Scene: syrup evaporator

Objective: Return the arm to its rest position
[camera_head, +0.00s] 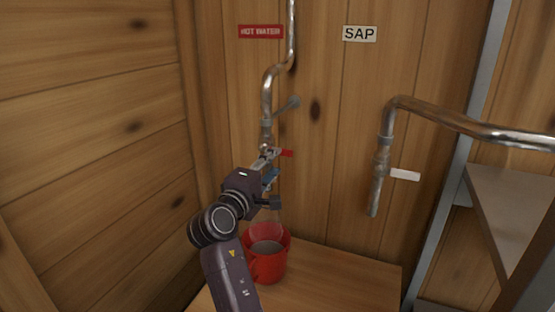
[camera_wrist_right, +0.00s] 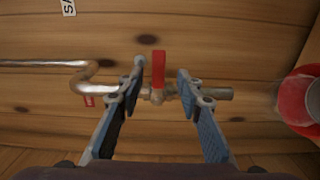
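My right gripper (camera_head: 270,167) is at the hot water tap, its arm coming up from below. In the right wrist view its two fingers (camera_wrist_right: 161,80) are spread apart, one on each side of the tap's red handle (camera_wrist_right: 158,70). The handle shows between them with gaps on both sides, so nothing is gripped. In the head view the red handle (camera_head: 287,153) shows just right of the fingers. The arm itself shows as a bent dark limb over the counter. My left gripper is not in view.
A red bucket (camera_head: 267,266) with greyish contents stands on the wooden counter (camera_head: 340,280) below the tap. A sap pipe (camera_head: 384,150) with a white handle (camera_head: 405,175) is at the right. A shelf (camera_head: 510,190) stands far right. A wood wall closes the left.

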